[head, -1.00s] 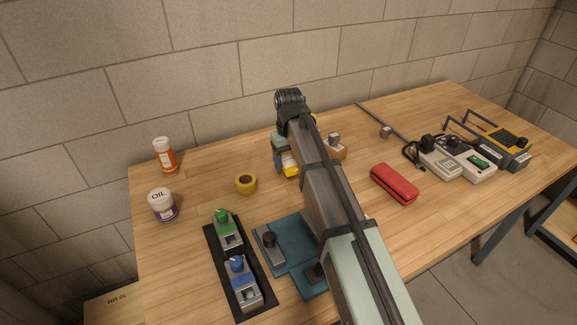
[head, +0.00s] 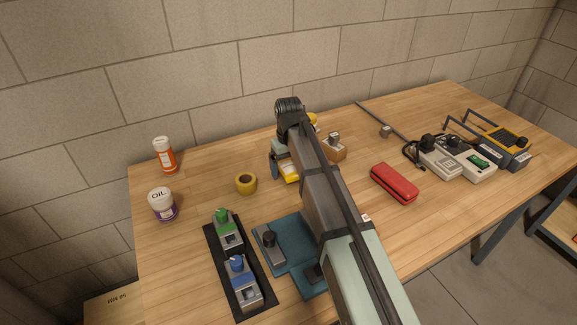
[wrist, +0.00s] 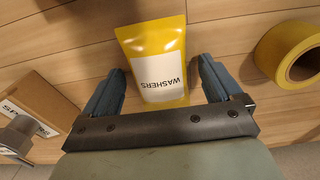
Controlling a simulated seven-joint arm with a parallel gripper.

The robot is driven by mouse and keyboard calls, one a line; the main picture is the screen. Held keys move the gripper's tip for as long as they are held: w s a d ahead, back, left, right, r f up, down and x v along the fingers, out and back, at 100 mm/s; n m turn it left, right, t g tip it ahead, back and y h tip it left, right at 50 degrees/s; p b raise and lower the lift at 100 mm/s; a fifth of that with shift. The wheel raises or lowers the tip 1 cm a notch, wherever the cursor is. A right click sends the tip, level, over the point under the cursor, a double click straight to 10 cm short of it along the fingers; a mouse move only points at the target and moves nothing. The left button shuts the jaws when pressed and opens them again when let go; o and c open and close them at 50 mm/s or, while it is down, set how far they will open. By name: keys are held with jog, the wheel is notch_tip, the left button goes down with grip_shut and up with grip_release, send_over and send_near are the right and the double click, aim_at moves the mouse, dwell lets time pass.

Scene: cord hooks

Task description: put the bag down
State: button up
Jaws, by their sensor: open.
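The bag is a yellow pouch with a white label reading "WASHERS" (wrist: 152,45). In the wrist view it lies on the wooden table between the two blue fingers of my gripper (wrist: 158,88), with space showing on both sides of it. In the head view a yellow and white part of the bag (head: 289,171) shows beside my gripper (head: 276,167), near the back of the table. My gripper is open. My arm hides much of the bag in the head view.
A yellow tape roll (head: 246,183) stands left of the bag, and a cardboard box (head: 335,151) with a metal piece on top stands right. A red case (head: 394,183) lies further right. An oil jar (head: 163,204) and an orange bottle (head: 165,156) stand at the left.

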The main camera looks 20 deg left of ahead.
aim_at(288, 165)
notch_tip(288, 165, up, 12)
jog(key=shift+r, duration=0.15)
dwell(0.7)
jog(key=shift+o, duration=0.2)
